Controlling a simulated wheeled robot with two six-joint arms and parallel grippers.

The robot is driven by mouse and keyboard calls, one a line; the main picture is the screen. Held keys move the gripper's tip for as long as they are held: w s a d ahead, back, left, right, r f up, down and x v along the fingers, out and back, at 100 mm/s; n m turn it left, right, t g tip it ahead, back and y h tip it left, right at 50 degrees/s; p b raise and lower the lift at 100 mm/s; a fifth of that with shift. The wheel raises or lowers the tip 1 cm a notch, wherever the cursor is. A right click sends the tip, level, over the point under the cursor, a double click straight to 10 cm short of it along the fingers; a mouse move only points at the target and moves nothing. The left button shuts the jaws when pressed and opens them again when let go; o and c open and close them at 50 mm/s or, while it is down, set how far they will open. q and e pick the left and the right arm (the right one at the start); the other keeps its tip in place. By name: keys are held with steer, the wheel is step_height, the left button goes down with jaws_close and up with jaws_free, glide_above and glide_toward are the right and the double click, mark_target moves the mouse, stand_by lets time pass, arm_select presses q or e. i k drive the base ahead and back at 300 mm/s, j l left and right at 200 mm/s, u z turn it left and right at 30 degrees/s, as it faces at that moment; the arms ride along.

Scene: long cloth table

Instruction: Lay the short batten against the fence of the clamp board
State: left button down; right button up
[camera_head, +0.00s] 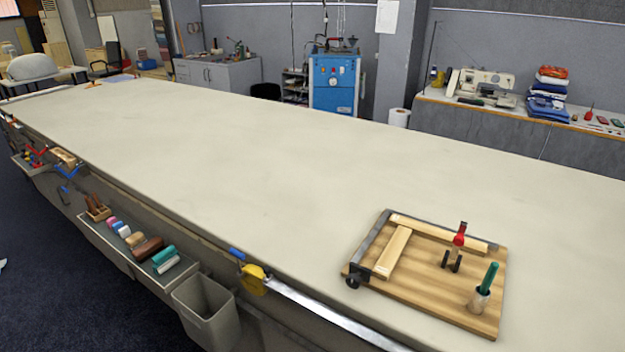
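The clamp board (432,292) is a wooden board lying on the front right of the long table. A dark strip (370,238) runs along its left edge, and a long pale batten (440,232) lies along its back edge, beside another dark strip at its right end. A shorter pale batten (394,251) lies flat on the board, its far end close to the long batten. A strip of bare board shows between it and the left dark strip. I cannot tell for certain which strip is the fence. Neither of my grippers is in view.
A red-topped clamp (459,236) and a green-handled tool in a holder (486,283) stand on the board's right part. The cloth table (240,150) is mostly clear. A tool tray (110,240) and grey bin (207,310) hang along its front edge.

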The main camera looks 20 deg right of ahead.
mark_target(384, 267)
steer(key=i+j, duration=0.3)
steer(key=i, duration=0.15)
steer(key=i+j, duration=0.3)
steer(key=i, duration=0.1)
